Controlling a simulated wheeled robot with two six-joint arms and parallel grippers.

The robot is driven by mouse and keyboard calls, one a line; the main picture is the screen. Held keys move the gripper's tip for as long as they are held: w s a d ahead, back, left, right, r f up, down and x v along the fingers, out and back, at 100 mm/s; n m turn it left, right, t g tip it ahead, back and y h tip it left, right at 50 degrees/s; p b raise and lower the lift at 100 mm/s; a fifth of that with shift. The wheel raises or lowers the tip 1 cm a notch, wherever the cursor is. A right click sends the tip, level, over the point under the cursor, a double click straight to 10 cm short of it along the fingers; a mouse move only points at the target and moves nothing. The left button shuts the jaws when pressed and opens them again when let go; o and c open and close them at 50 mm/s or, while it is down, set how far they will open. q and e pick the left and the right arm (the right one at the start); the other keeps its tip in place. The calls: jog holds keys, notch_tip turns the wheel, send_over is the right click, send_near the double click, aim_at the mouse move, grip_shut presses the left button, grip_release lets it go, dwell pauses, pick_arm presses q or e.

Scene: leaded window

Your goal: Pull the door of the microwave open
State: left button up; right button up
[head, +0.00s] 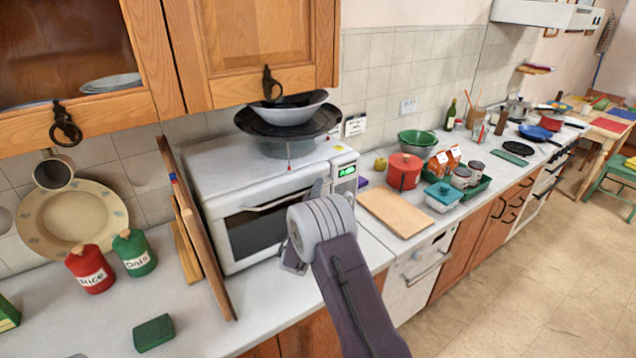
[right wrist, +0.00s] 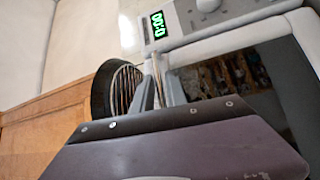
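The white microwave (head: 232,225) stands on the counter with its door shut. Its dark door window (head: 262,228) also shows in the right wrist view (right wrist: 238,82). The door handle (head: 262,205) is a bar along the top of the door. My right gripper (head: 318,190) is in front of the door's upper right part, its fingers hidden behind my wrist. In the right wrist view the fingers (right wrist: 164,90) are close together at the handle bar (right wrist: 157,72), which seems to run between them. Whether they grip it is unclear. My left gripper is out of view.
A dark wok with a bowl (head: 287,112) sits on the microwave. A wooden board (head: 196,230) leans close to its left side. Red (head: 90,268) and green canisters (head: 134,252) stand farther left.

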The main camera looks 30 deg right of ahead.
jog(key=shift+w+d+r, duration=0.15)
jog(key=shift+r, duration=0.05)
jog(key=shift+f, duration=0.1)
jog(key=shift+w, duration=0.1)
jog(key=shift+c, duration=0.4)
grip_shut()
jog(key=shift+f, duration=0.15)
dwell(0.6)
